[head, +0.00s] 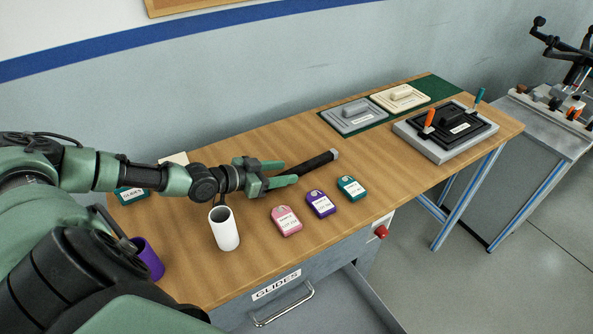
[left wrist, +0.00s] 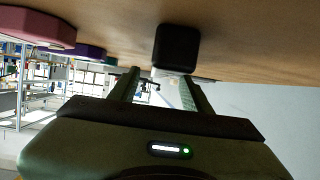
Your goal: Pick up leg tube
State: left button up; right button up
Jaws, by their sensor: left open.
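The leg tube (head: 318,162) is a dark tube with a grey far end, lying on the wooden workbench (head: 390,160) and slanting away to the right. My left gripper (head: 284,172) is open and empty, low over the bench at the tube's near end. In the left wrist view, the tube's black squarish end (left wrist: 177,47) shows beyond and a little above my left gripper's fingers (left wrist: 162,90) in the picture. I cannot tell whether the fingers touch the tube. The near part of the tube is partly hidden by the gripper in the head view. My right gripper is out of view.
A white cup (head: 224,229) stands below my left wrist, with pink (head: 286,221), purple (head: 321,204) and teal (head: 351,188) tags nearby. A purple cup (head: 147,259) is at left. A black fixture (head: 455,128) is at right. The bench between tube and fixture is clear.

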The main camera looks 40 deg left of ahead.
aim_at(294, 169)
pick_arm(q)
jog(key=x, duration=0.3)
jog(key=shift+w+d+f, duration=0.1)
jog(key=shift+w+d, duration=0.05)
jog(key=shift+w, duration=0.15)
grip_shut()
